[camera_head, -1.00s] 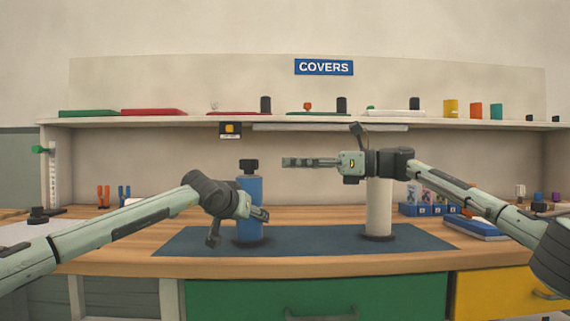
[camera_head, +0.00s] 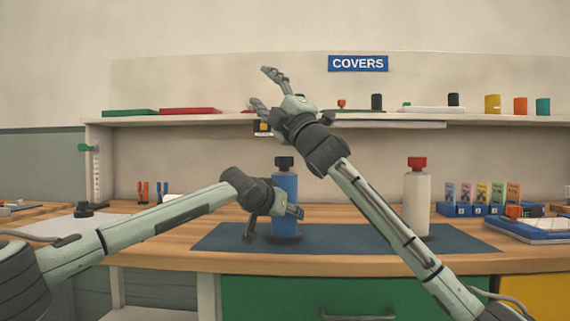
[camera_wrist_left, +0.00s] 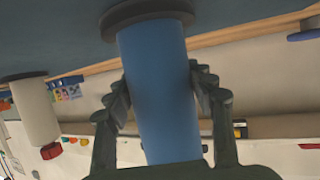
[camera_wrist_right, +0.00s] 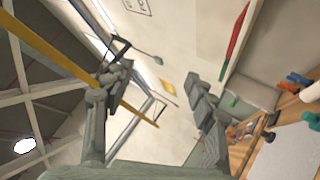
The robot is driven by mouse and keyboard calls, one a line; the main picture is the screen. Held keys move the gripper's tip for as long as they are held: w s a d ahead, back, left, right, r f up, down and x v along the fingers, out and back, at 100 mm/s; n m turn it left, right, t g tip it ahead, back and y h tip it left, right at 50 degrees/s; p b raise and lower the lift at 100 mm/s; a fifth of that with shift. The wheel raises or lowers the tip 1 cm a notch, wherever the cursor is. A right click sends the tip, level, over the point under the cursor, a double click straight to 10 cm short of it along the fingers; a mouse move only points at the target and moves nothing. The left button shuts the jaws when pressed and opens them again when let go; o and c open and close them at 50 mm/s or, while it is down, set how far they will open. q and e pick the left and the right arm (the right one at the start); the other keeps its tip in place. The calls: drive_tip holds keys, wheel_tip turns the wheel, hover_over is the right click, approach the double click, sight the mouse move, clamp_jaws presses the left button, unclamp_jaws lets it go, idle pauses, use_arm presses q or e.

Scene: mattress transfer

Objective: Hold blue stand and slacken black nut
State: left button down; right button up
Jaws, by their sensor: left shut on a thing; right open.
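The blue stand (camera_head: 285,188) is upright on the dark mat (camera_head: 350,240), with the black nut (camera_head: 284,163) on its top. My left gripper (camera_head: 296,212) is shut around the middle of the blue stand; the left wrist view shows both fingers on either side of the blue cylinder (camera_wrist_left: 158,90). My right gripper (camera_head: 266,90) is raised high, above and left of the nut in the head view, pointing up. It is open and empty; the right wrist view shows only wall and ceiling between its fingers (camera_wrist_right: 160,95).
A white stand (camera_head: 417,200) with a red nut (camera_head: 417,163) stands on the mat's right part, behind my right arm. A shelf (camera_head: 230,119) with several covers runs above the bench. A blue box (camera_head: 470,210) with coloured cards sits at right.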

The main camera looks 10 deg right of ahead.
drive_tip(key=s+d+f+m+h, duration=0.1)
drive_tip(key=d+f+m+h, duration=0.45)
drive_tip(key=m, duration=0.85)
drive_tip(key=m+g+h, duration=0.3)
drive_tip(key=m+g, duration=0.2)
drive_tip(key=m, duration=0.2)
approach(288, 163)
drive_tip(key=x, duration=1.2)
drive_tip(key=shift+w+a+r, duration=0.1)
drive_tip(key=shift+w, duration=0.05)
drive_tip(key=shift+c, duration=0.6)
drive_tip(key=c, duration=1.1)
drive_tip(key=shift+y, duration=0.25)
